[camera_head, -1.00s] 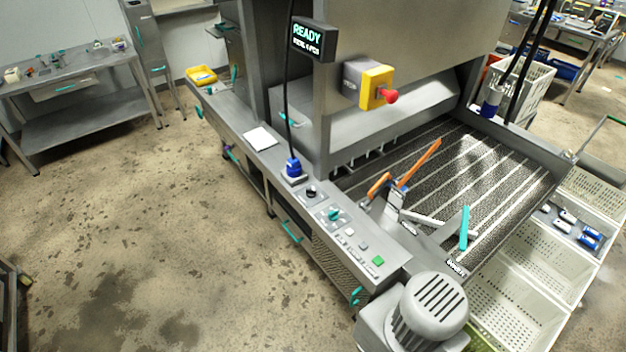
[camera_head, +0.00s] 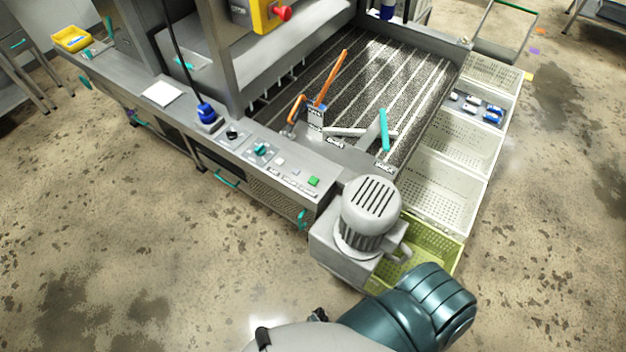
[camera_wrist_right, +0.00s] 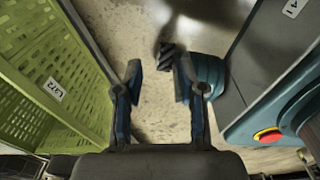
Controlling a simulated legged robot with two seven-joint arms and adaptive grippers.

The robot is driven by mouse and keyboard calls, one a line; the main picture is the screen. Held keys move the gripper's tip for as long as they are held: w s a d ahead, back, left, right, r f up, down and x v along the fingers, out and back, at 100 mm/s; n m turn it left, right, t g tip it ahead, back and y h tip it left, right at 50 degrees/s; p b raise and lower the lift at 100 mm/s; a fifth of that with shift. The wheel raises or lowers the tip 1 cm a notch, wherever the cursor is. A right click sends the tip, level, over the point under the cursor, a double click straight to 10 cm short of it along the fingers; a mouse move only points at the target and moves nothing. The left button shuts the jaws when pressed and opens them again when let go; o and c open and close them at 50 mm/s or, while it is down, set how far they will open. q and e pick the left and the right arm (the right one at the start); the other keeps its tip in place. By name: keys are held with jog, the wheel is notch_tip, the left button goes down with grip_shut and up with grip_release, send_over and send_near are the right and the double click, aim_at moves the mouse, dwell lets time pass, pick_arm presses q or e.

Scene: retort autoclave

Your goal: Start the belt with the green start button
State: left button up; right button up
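My left gripper is not in view.
A grey motor (camera_head: 371,212) stands at the panel's right end, close to my right arm. A green crate (camera_wrist_right: 48,75) is left of the gripper in the wrist view. White crates (camera_head: 447,190) line the right side. The floor in front of the panel is clear.

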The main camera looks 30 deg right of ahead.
jog(key=c, duration=0.7)
jog(key=shift+a, duration=0.1)
grip_shut()
dwell(0.4)
